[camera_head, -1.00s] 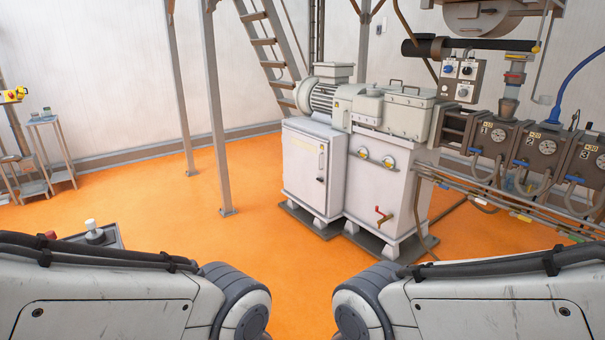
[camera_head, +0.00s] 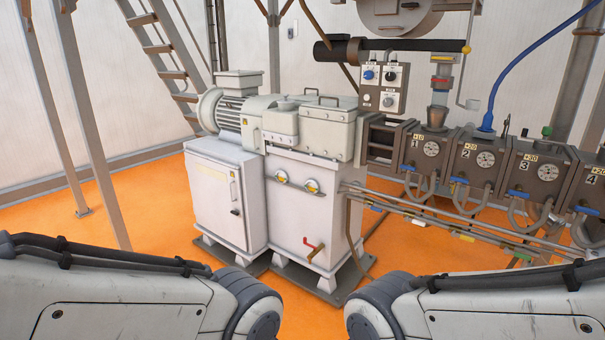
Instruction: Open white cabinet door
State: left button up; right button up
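The white cabinet (camera_head: 217,198) stands on the floor left of centre, under the grey motor. Its door looks closed, with a dark handle (camera_head: 236,211) near the right edge of its front and a yellow label above. My two arms show at the bottom left and bottom right, apart from the cabinet. Both grippers are out of the picture.
A second white housing (camera_head: 293,210) with a red crank (camera_head: 313,249) adjoins the cabinet on the right. Numbered machine blocks (camera_head: 477,160) and pipes run further right. Metal posts (camera_head: 85,120) and a stair (camera_head: 160,55) stand left. Orange floor (camera_head: 150,240) is clear in front.

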aim_at(216, 188)
jog(key=i, duration=1.75)
jog(key=u, duration=0.95)
jog(key=i, duration=1.45)
jog(key=u, duration=0.75)
